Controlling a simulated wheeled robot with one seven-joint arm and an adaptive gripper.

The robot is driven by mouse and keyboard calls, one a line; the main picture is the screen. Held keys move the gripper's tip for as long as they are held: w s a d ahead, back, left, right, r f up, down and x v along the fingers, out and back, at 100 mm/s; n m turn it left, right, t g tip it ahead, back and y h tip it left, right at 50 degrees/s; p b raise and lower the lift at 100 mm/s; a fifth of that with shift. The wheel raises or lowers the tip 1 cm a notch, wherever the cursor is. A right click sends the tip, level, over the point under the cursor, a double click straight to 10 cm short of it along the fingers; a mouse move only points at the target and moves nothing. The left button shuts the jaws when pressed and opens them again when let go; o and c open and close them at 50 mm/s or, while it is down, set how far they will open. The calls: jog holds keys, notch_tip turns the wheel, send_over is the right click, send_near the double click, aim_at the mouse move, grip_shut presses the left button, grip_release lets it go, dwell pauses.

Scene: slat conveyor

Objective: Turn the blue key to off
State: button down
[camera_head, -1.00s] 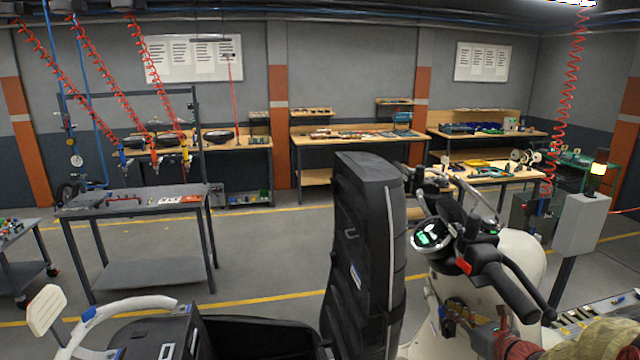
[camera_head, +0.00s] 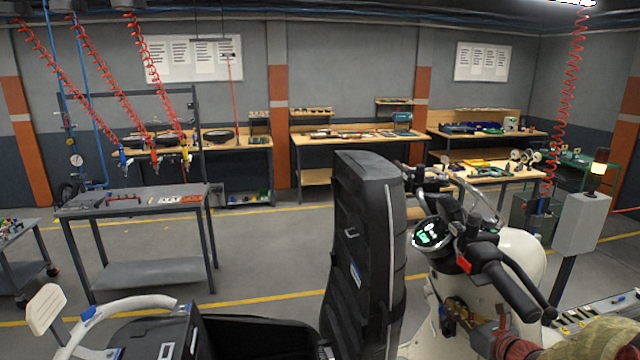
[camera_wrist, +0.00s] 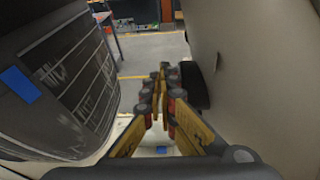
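The white scooter (camera_head: 520,262) stands at the right in the head view, with its dark handlebar and a lit round green display (camera_head: 430,233). A small blue spot (camera_head: 442,313) shows low on its front panel; it is too small to make out as a key or its position. My gripper (camera_wrist: 163,78) shows in the wrist view, its yellow fingers converging until the tips look together, with nothing seen between them. It points along a narrow gap between a dark ribbed surface on the left and a pale panel on the right. No key is clear there.
A tall black padded seat back (camera_head: 365,255) stands left of the scooter's handlebar. A grey worktable (camera_head: 135,202) stands at the left. Floor between is open.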

jog(key=shift+w+a+f+b, duration=0.15)
jog(key=shift+a+f+b, duration=0.1)
jog(key=shift+f+b, duration=0.4)
dwell(1.5)
jog(key=shift+s+d+r, duration=0.1)
jog(key=shift+s, duration=0.2)
jog(key=r+p+v, duration=0.1)
jog(key=p+v, duration=0.1)
jog(key=v, duration=0.6)
jog(key=shift+w+d+p, duration=0.15)
jog(key=shift+w+p, duration=0.05)
jog(key=shift+p, duration=0.1)
dwell(0.5)
dwell(0.4)
